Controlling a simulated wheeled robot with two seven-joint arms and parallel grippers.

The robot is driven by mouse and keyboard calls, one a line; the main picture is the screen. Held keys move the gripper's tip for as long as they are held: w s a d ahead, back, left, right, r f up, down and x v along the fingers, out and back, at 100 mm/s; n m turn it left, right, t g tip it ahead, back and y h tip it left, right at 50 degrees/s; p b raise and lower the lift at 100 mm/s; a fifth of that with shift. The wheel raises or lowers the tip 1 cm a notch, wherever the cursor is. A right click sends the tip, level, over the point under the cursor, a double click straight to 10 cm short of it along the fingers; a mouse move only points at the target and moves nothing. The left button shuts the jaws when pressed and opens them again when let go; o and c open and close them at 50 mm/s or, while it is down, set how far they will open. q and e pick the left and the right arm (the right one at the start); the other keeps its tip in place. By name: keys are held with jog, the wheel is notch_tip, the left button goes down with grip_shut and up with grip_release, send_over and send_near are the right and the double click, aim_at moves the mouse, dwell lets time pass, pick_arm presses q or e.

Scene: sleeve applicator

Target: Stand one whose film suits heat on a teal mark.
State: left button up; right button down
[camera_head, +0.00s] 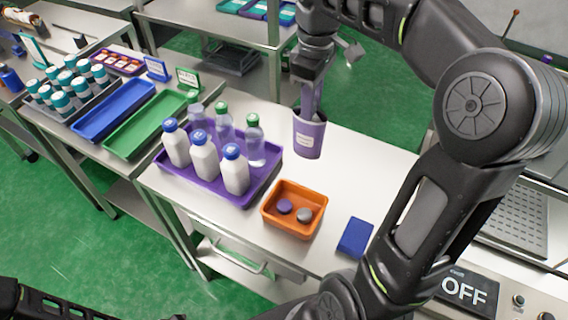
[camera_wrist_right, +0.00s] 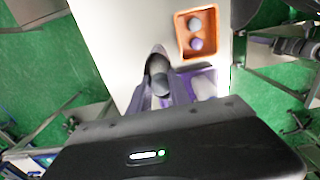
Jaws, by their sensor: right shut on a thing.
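My right gripper (camera_head: 312,85) points down over the labelled purple cup (camera_head: 309,139), at the back of the near table. It is shut on a slim greyish-lilac piece whose lower end is at the cup's mouth; I cannot tell what the piece is. In the right wrist view a grey rounded piece (camera_wrist_right: 158,77) shows between the fingers. White bottles with blue caps (camera_head: 204,158) and clear bottles with green caps (camera_head: 255,145) stand upright in a purple tray (camera_head: 246,196). No teal mark can be made out. My left gripper is out of view.
An orange tray (camera_head: 267,219) holds a purple and a grey disc. A blue block (camera_head: 355,237) lies beside it. A machine marked OFF (camera_head: 466,290) stands at right. At left are empty blue (camera_head: 113,110) and green (camera_head: 146,124) trays, signs and several teal-capped bottles (camera_head: 62,98).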

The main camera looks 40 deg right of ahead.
aim_at(309, 137)
dwell(0.3)
jog(key=shift+f, duration=3.1)
jog(key=shift+f, duration=0.1)
notch_tip(309, 137, down, 3)
jog(key=shift+s, duration=0.1)
jog(key=shift+f, duration=0.25)
jog(key=shift+f, duration=0.2)
jog(key=c, duration=1.2)
grip_release()
jog(key=shift+r, duration=0.1)
